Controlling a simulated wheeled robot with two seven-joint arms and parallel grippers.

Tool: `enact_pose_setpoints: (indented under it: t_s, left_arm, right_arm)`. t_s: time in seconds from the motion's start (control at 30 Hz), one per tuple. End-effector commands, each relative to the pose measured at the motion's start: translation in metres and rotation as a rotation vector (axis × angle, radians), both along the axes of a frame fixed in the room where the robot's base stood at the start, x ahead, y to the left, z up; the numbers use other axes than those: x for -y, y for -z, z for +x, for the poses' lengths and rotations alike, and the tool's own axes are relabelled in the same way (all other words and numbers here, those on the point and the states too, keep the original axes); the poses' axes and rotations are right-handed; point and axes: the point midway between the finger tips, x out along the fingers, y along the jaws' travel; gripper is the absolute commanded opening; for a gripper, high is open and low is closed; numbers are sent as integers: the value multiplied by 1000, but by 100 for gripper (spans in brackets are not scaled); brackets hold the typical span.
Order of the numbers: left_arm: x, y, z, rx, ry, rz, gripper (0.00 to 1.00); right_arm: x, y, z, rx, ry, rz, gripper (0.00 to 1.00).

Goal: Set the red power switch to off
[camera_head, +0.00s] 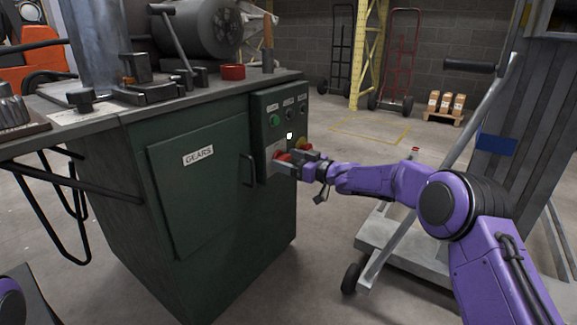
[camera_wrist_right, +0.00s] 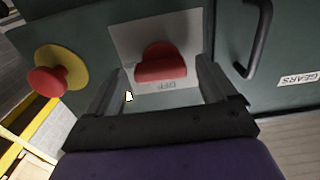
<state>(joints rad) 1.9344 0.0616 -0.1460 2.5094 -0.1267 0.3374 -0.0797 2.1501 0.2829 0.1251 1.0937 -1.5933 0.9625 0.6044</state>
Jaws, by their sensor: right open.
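The red power switch (camera_wrist_right: 161,64) is a red knob with a raised bar on a pale plate (camera_wrist_right: 124,42), on the front of a green control box. In the right wrist view its bar lies nearly level across the plate, and a label by it shows upside down and is hard to read. In the head view the red switch (camera_head: 283,157) is partly covered by my right gripper (camera_head: 291,162). My right gripper (camera_wrist_right: 160,78) is open, with one finger on each side of the knob. I cannot tell whether either finger touches it. My left gripper is out of view.
A red push button on a yellow base (camera_wrist_right: 62,72) sits beside the switch plate. The green cabinet door marked GEARS (camera_head: 200,175) has a black handle (camera_head: 248,170). A green button (camera_head: 274,120) is higher on the box. A grey wheeled machine (camera_head: 400,245) stands right.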

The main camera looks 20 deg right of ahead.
Motion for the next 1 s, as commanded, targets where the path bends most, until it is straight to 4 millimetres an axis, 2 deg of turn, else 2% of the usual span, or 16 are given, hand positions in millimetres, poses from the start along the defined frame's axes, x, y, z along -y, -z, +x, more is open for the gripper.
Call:
enact_pose_setpoints:
  t_s: [0.23, 0.27, 0.4, 0.43, 0.77, 1.0]
  left_arm:
    - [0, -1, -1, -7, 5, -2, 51]
    - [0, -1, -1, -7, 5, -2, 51]
    - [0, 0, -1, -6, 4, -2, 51]
    - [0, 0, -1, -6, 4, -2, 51]
    - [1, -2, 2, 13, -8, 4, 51]
    - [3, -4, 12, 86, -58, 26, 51]
  right_arm:
    - [-1, -1, 1, 0, 0, 0, 85]
    - [-1, -1, 1, 0, 0, 0, 79]
    - [-1, 0, 1, 0, 0, 0, 33]
    - [-1, 0, 1, 0, 0, 0, 29]
    - [-2, -1, 1, 22, 0, -30, 29]
    - [-2, -2, 1, 107, -1, -140, 29]
